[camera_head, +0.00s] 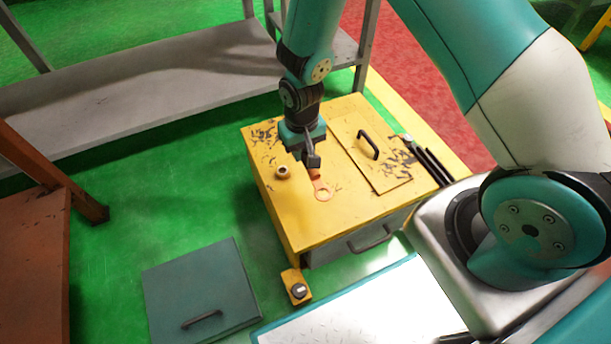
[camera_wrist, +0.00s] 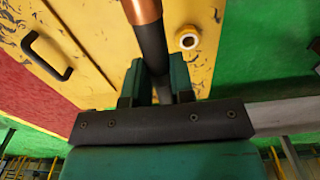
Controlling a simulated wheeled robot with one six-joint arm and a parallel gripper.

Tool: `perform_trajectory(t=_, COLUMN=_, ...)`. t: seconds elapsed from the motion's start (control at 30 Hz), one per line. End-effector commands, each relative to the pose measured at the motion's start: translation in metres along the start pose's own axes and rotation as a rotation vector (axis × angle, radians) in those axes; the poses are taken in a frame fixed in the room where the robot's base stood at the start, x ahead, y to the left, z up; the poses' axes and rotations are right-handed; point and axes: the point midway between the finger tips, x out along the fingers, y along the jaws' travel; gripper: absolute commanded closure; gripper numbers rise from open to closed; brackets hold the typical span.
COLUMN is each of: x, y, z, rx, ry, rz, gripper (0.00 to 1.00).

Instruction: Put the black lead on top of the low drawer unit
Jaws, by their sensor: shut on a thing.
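The low drawer unit (camera_head: 285,222) is a worn yellow cabinet with a dark handle on its front. Its yellow top (camera_wrist: 95,35) also shows in the wrist view. My gripper (camera_head: 312,158) points down over the middle of that top. In the wrist view my gripper (camera_wrist: 157,82) is shut on the black lead (camera_wrist: 151,48), a black rod-like length with a copper end. The jaws hide part of the lead.
A small pale ring-shaped part (camera_head: 282,172) stands on the top, left of the lead. A grey bench (camera_head: 150,85) stands behind. A teal panel (camera_head: 200,290) lies on the green floor.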

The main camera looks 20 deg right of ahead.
Motion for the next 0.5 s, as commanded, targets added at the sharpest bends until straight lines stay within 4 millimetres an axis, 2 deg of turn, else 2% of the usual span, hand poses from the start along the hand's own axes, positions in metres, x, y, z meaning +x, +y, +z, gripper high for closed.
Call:
perform_trajectory(t=0.03, x=0.021, y=0.0, z=0.001, rx=-0.001, ry=-0.004, rz=0.001, gripper=1.0)
perform_trajectory(t=0.2, x=0.055, y=-0.001, z=0.0, rx=-0.003, ry=-0.001, rz=0.0, gripper=1.0)
perform_trajectory(t=0.5, x=0.081, y=-0.001, z=0.001, rx=-0.003, ry=-0.002, rz=0.001, gripper=1.0)
